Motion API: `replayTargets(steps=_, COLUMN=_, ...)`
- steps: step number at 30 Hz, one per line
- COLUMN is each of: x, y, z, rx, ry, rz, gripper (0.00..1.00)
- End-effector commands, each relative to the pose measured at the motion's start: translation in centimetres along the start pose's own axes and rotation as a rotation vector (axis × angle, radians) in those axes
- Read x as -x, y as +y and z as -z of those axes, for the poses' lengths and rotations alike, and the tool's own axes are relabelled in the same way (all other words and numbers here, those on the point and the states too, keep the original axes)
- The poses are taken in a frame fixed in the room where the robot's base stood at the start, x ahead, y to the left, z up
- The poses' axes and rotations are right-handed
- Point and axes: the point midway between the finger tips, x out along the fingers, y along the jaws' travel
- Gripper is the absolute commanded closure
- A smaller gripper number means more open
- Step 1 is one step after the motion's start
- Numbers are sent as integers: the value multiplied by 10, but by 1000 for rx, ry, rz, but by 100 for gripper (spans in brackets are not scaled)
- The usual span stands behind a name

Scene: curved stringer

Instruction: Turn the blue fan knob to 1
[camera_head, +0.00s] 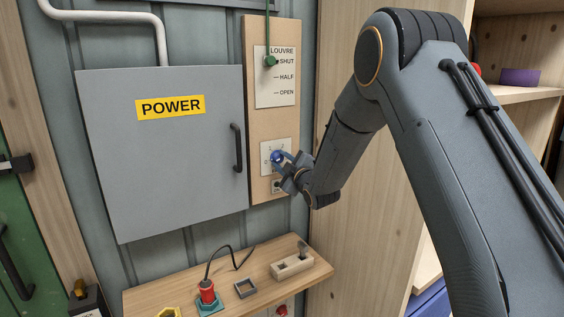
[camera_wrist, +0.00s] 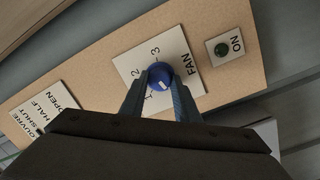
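The blue fan knob (camera_head: 277,156) sits on a white plate (camera_head: 266,147) low on the wooden panel. In the wrist view the knob (camera_wrist: 160,75) lies between the two fingertips of my gripper (camera_wrist: 160,80), which appear to touch its sides. My gripper (camera_head: 284,162) also shows at the knob in the head view. The plate (camera_wrist: 178,52) reads FAN, with 1, 2 and 3 along one side of the knob. A white mark on the knob faces the lower part of the wrist view, near the 1 side. My fingers hide part of the dial.
A dark green button (camera_wrist: 221,49) labelled ON sits beside the fan plate. The louvre plate (camera_head: 274,84) with its green-ended cord is above. The grey POWER cabinet (camera_head: 160,165) is left; a shelf (camera_head: 240,276) with a red plug and small items is below.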

Motion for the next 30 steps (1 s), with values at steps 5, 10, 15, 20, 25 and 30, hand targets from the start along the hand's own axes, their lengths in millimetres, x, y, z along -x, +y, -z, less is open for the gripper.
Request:
replayTargets(steps=5, x=0, y=0, z=0, rx=0, ry=0, rz=0, gripper=94)
replayTargets(steps=10, x=0, y=0, z=0, rx=-14, ry=-1, rz=1, gripper=94)
replayTargets(steps=15, x=0, y=0, z=0, rx=-71, ry=-5, rz=7, gripper=94)
replayTargets(steps=20, x=0, y=0, z=0, rx=-174, ry=-11, rz=17, gripper=94)
replayTargets(steps=25, x=0, y=1, z=-1, rx=-323, ry=-22, rz=32, gripper=94)
replayTargets(steps=30, x=0, y=2, z=-1, rx=-484, ry=-34, rz=48, gripper=94)
